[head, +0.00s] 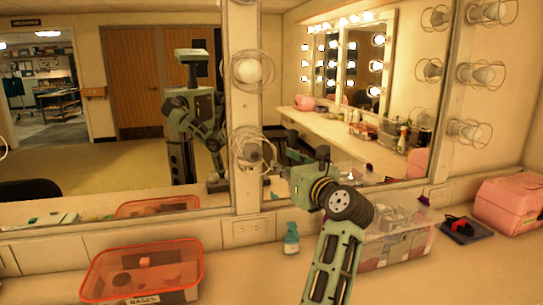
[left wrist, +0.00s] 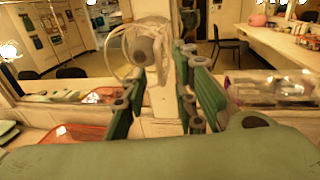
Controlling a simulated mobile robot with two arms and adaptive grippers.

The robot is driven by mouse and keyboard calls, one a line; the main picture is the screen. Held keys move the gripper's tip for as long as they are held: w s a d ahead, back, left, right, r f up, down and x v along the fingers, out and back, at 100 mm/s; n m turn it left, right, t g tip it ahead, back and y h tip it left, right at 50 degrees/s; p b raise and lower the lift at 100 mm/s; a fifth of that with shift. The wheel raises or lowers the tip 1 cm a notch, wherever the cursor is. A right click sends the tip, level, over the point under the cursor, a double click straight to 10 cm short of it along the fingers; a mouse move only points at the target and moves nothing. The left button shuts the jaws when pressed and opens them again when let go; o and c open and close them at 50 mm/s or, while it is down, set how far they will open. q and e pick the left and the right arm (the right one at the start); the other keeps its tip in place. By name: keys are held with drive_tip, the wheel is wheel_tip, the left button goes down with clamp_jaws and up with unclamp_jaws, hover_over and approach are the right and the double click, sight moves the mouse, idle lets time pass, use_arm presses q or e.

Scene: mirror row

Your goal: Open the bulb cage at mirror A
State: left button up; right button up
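A wire bulb cage (head: 247,147) around a round bulb is on the post between the two mirrors, with another bulb cage (head: 250,70) above it. My left gripper (head: 282,163) is just right of the lower cage. In the left wrist view, my left gripper (left wrist: 160,78) has its green fingers spread apart. A bulb cage (left wrist: 122,52) with a grey bulb (left wrist: 143,50) shows ahead, beside the left finger and partly toward the gap. I cannot tell whether the fingers touch its wire or whether the cage is open. No label marks mirror A. My right gripper is not in view.
An orange-rimmed bin (head: 100,270) sits on the counter at left. A small teal bottle (head: 291,238), a clear bin (head: 405,245) and a pink case (head: 510,203) stand farther right. More caged bulbs (head: 484,75) line the right wall. The mirrors show reflections of the room and me.

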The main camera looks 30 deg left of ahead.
sight(275, 159)
use_arm(q)
drive_tip(key=p+x, duration=0.1)
drive_tip(key=x, duration=0.4)
drive_tip(key=shift+w+a, duration=0.1)
drive_tip(key=shift+a, duration=0.3)
drive_tip(key=shift+c, duration=1.3)
drive_tip(key=c, duration=0.4)
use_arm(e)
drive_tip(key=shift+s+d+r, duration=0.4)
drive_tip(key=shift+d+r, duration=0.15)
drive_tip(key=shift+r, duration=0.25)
use_arm(q)
drive_tip(key=shift+w, duration=0.1)
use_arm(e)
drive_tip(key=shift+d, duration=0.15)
